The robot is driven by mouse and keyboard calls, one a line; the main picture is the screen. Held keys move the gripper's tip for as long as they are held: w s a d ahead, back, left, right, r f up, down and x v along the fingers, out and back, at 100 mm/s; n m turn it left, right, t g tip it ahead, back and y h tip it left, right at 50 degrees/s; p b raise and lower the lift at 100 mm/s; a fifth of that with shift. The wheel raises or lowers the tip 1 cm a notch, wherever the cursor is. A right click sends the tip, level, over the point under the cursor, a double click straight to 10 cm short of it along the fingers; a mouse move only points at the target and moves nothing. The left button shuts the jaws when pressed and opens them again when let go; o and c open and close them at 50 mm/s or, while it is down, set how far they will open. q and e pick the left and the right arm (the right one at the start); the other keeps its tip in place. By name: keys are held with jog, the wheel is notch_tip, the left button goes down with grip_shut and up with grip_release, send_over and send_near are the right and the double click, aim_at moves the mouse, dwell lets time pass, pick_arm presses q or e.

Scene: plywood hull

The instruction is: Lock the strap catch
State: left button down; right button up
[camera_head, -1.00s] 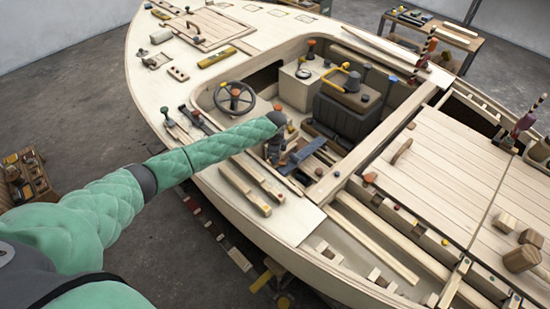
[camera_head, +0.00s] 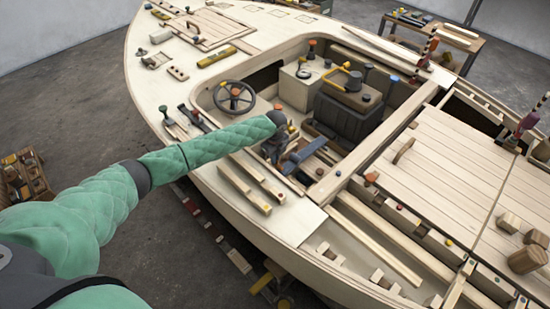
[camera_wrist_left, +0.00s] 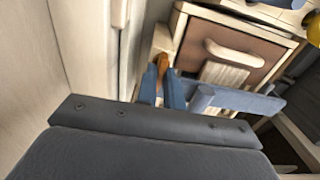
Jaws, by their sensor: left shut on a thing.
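My left gripper (camera_head: 279,158) reaches down at the near edge of the boat's cockpit, beside the low side ledge. In the left wrist view its blue fingers (camera_wrist_left: 161,80) are close together on a small orange-brown piece (camera_wrist_left: 164,62), which looks like the lever of the strap catch. Most of that piece is hidden between and behind the fingers. A blue-grey bar (camera_wrist_left: 238,100) runs to the right from beside the fingers; I cannot tell how it is joined. The rest of the catch and any strap cannot be made out. My right gripper is not in view.
The steering wheel (camera_head: 235,97) stands left of the gripper. A dark engine box (camera_head: 347,112) stands in the cockpit beyond. Wooden strips (camera_head: 244,187) lie on the near side deck. In the wrist view a brown panel with a pale handle (camera_wrist_left: 234,53) is close ahead.

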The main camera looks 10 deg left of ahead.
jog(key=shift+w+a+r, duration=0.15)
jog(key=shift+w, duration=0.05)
pick_arm(q)
jog(key=c, duration=1.6)
grip_release()
jog(key=shift+o, duration=0.4)
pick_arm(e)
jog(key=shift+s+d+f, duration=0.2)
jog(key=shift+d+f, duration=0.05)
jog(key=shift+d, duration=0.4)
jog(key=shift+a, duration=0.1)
